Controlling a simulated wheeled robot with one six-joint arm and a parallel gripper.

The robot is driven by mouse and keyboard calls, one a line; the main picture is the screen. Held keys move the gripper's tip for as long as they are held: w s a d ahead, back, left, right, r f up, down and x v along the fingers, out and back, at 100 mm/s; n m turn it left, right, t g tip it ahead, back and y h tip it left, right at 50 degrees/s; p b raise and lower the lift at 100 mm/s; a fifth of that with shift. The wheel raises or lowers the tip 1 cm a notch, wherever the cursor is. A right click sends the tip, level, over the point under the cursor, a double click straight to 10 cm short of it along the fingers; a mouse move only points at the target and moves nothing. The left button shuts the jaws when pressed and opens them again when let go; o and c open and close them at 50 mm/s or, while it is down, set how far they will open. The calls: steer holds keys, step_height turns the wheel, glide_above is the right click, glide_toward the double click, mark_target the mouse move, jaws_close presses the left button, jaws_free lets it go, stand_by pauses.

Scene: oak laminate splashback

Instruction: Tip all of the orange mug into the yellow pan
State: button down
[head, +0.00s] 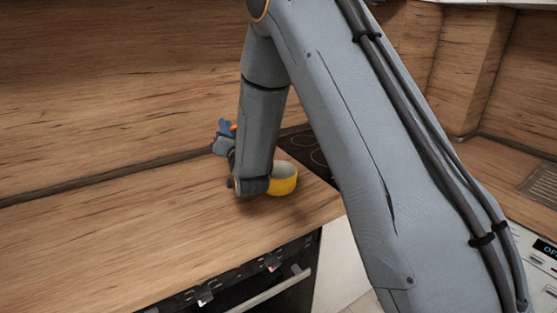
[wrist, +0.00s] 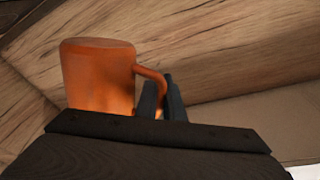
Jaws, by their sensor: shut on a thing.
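The orange mug (wrist: 97,80) fills the left of the wrist view, with its handle on the right. My gripper (wrist: 162,95) is shut on that handle. The mug's opening and contents do not show, and I cannot tell how far it is tilted. In the head view only a sliver of the mug (head: 233,127) shows beside my gripper (head: 223,141), behind my arm. The yellow pan (head: 286,185) sits on the counter just right of my wrist, partly hidden by it. Its pale inside looks empty where visible.
The wooden counter (head: 110,225) is clear on the left. A dark hob (head: 308,150) lies behind the pan, partly covered by my arm. An oven with a handle (head: 270,290) is below the front edge. The wooden splashback (head: 110,80) rises behind.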

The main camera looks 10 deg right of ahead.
steer(key=shift+s+d+r+m+t+h, duration=0.1)
steer(key=shift+d+r+m+t+h, duration=0.1)
steer(key=shift+d+m, duration=0.5)
steer(key=shift+s+d+r+m+t+h, duration=0.1)
steer(key=shift+d+m+t, duration=0.1)
steer(key=shift+d+m, duration=0.5)
stand_by(0.4)
steer(key=shift+d+f+m+t+b, duration=0.15)
steer(key=shift+f+m+b, duration=0.2)
steer(key=shift+m, duration=0.3)
steer(key=shift+d+f+m+t+b, duration=0.15)
steer(key=shift+f+m, duration=0.25)
steer(key=shift+m, duration=0.25)
steer(key=shift+s+d+m+t+h, duration=0.1)
steer(key=shift+d+m+t+h, duration=0.45)
steer(key=shift+m, duration=0.55)
stand_by(0.4)
steer(key=shift+s+d+r+m+h+p, duration=0.1)
steer(key=shift+d+r+m+h+p, duration=0.5)
steer(key=shift+m, duration=0.5)
steer(key=shift+s+d+r+m+t+h+b, duration=0.1)
steer(key=shift+d+r+m+h+b, duration=0.15)
steer(key=shift+d+m, duration=0.4)
steer(key=shift+s+d+r+m+t+h+b, duration=0.1)
steer(key=shift+d+r+m+h+b, duration=0.2)
steer(key=shift+d+m, duration=0.4)
steer(key=shift+d+r+m+t+h+b, duration=0.1)
steer(key=shift+d+r+m+h, duration=0.25)
steer(key=shift+d+m, duration=0.3)
